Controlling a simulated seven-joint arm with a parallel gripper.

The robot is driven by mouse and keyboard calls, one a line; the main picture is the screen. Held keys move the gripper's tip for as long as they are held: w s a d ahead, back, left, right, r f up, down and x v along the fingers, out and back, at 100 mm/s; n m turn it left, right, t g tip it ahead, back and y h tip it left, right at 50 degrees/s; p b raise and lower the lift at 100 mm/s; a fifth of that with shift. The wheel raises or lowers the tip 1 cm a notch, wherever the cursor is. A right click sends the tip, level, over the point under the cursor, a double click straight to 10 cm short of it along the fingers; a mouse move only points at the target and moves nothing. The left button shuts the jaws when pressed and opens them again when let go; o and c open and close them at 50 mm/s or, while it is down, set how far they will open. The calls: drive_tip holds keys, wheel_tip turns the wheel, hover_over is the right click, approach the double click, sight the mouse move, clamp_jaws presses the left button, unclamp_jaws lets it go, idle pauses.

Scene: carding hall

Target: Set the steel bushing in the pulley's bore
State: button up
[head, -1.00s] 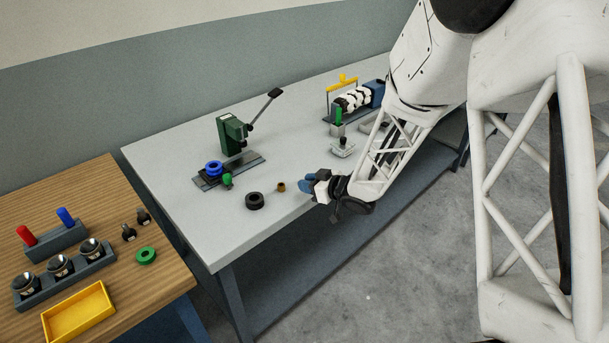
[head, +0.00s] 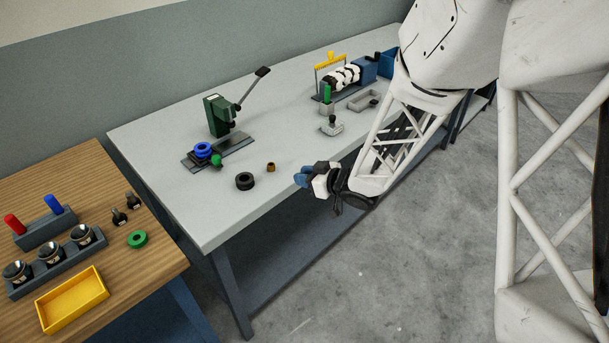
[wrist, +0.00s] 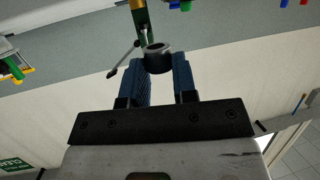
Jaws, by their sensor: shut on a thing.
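My gripper (head: 303,178) is over the front edge of the grey bench, its blue fingers pointing left. In the wrist view my gripper (wrist: 159,68) is shut on a short grey metal ring, the steel bushing (wrist: 157,58), with its open end showing between the fingertips. The bushing cannot be made out in the head view. A blue pulley (head: 203,149) sits on the base of the dark green lever press (head: 217,117), left of my gripper and apart from it. Its bore is too small to see clearly.
A black ring (head: 245,181) and a small brown bushing (head: 271,167) lie on the bench (head: 180,205) between my gripper and the press. A green knob (head: 216,160) is beside the pulley. A wooden table (head: 190,262) with a yellow tray (head: 73,299) stands left.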

idle(0.6)
drive_tip(key=w+d+f+m+t+h, duration=0.2)
drive_tip(key=w+d+f+m+h, duration=0.1)
drive_tip(key=f, duration=0.9)
drive_tip(key=w+d+f+m+t+h, duration=0.2)
drive_tip(key=w+d+f+m+h, duration=0.2)
drive_tip(key=w+d+f, duration=0.3)
drive_tip(key=w+d+f+m+t+h, duration=0.2)
drive_tip(key=w+d+f+m+h, duration=0.2)
drive_tip(key=f, duration=1.3)
drive_tip(key=shift+w+d+h, duration=0.6)
drive_tip(key=shift+w+d, duration=0.4)
drive_tip(key=shift+d, duration=0.7)
drive_tip(key=shift+r, duration=0.1)
